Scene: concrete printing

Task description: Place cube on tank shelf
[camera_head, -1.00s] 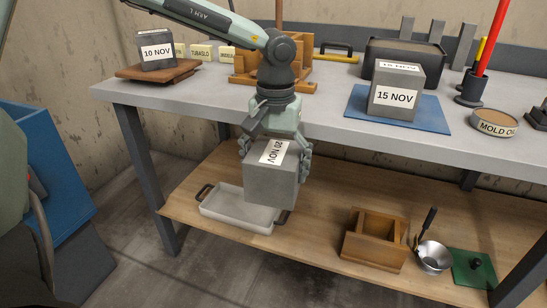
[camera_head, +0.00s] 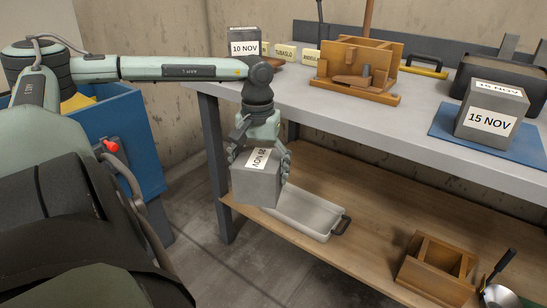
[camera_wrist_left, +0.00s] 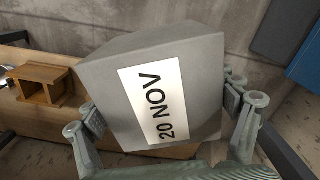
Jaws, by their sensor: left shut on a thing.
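My left gripper (camera_head: 260,160) is shut on a grey concrete cube (camera_head: 253,188) with a white "20 NOV" label. It holds the cube, tilted, in front of the workbench's left end, below the top. In the left wrist view the cube (camera_wrist_left: 205,100) fills the middle, with a finger on either side. A blue tank (camera_head: 140,135) with a red valve handle (camera_head: 110,147) stands to the left of the bench. My left arm passes over the tank and hides part of it; its shelf cannot be made out. My right gripper is not in view.
On the bench top (camera_head: 300,95) are the "10 NOV" cube (camera_head: 243,47), a wooden mould (camera_head: 358,60) and the "15 NOV" cube (camera_head: 492,112) on a blue mat. The lower shelf (camera_head: 370,215) holds a tray (camera_head: 305,212) and a wooden box (camera_head: 437,268). Floor shows between tank and bench.

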